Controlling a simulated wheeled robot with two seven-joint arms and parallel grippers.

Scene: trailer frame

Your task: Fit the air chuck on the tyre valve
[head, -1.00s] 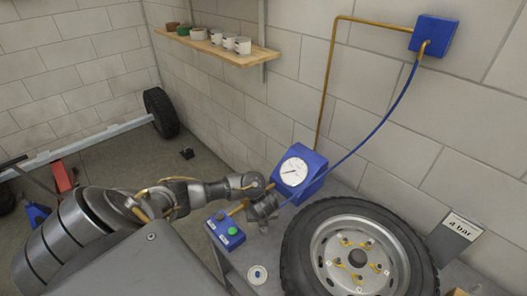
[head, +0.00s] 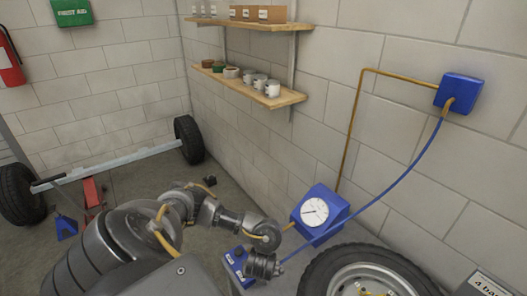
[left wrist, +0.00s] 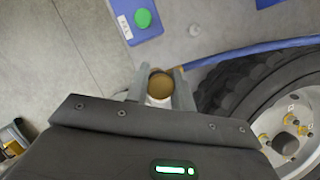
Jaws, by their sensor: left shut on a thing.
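The tyre (head: 330,268) lies flat on its wheel at the lower right of the head view, cut off by the frame. Its tread and rim with brass nuts also show in the left wrist view (left wrist: 225,90). I cannot make out the valve. My left gripper (head: 265,266) is left of the tyre, beside the blue button box. In the left wrist view its fingers (left wrist: 160,80) are shut on the air chuck (left wrist: 160,86), a round brass-coloured piece with a pale lower part. The blue hose (head: 385,192) runs to it. My right gripper is out of view.
A blue gauge box with a white dial (head: 314,212) stands behind the gripper against the wall. The blue button box (left wrist: 143,20) with a green button is close by. Shelves (head: 250,84) hang on the wall.

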